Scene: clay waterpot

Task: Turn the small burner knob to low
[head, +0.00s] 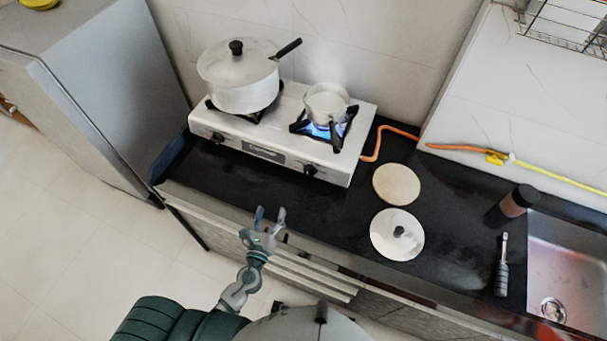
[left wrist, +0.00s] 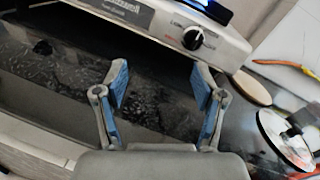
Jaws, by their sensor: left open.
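The white two-burner stove (head: 262,150) stands on the black counter. The small burner knob (head: 310,169) is the right one on its front panel. It shows closer in the left wrist view (left wrist: 193,38), black with a pale pointer line and printed marks around it. A blue flame (head: 322,130) burns under the small pot (head: 326,103). My right gripper is not seen.
A large lidded pot (head: 240,85) sits on the left burner. A tan disc (head: 397,184) and a lid (head: 397,234) lie right of the stove, near an orange hose (head: 392,130). The counter strip before the stove is clear.

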